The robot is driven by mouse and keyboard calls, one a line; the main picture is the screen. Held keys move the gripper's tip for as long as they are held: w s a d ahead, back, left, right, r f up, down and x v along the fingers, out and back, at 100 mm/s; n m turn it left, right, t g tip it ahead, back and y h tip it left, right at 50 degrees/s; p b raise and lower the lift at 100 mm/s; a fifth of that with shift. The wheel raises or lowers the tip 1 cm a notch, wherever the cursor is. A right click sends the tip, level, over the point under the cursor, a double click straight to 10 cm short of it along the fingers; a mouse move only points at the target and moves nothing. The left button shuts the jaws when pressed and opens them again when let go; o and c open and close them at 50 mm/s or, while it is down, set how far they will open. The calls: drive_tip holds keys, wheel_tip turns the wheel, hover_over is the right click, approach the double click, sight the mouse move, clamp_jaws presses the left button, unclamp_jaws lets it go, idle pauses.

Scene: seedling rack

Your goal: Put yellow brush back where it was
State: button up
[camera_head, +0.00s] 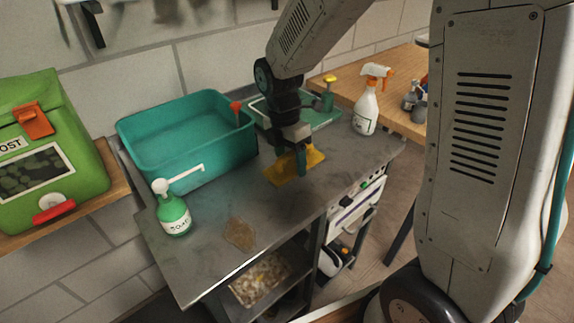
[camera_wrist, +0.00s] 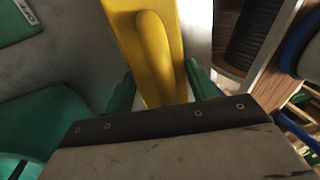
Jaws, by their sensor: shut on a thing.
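My gripper (camera_head: 292,158) is shut on the yellow brush (camera_head: 284,174), over the middle of the grey metal bench (camera_head: 205,222).
A teal tub (camera_head: 150,165) stands at the back left, with a green soap bottle (camera_head: 174,215) in front. A brown patch (camera_head: 240,234) lies near the front edge. A green tray (camera_head: 325,118) and a white spray bottle (camera_head: 366,108) stand at the back right.

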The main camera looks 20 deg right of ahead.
sight(290, 163)
drive_tip(key=shift+f, duration=1.5)
drive_tip(key=shift+f, duration=0.15)
drive_tip(key=o, duration=0.9)
drive_tip(key=r, duration=0.3)
drive_tip(key=w+r, duration=0.1)
drive_tip(key=r, duration=0.3)
drive_tip(key=w+r, duration=0.1)
drive_tip(key=r, duration=0.3)
drive_tip(key=shift+a+r, duration=0.15)
drive_tip(key=shift+a, duration=0.2)
drive_tip(key=shift+s+d+r+m+t+y, duration=0.1)
drive_tip(key=shift+s+d+r+m+t, duration=0.9)
drive_tip(key=shift+s+m, duration=2.85)
drive_tip(key=shift+s+d+r+m+t+y, duration=0.15)
drive_tip(key=shift+s+d+r+m, duration=0.95)
drive_tip(key=shift+s+m, duration=2.7)
drive_tip(key=shift+s+d+r+m+t+y, duration=0.1)
drive_tip(key=shift+s+d+r+m+t, duration=0.35)
drive_tip(key=shift+s+r+m, duration=2.35)
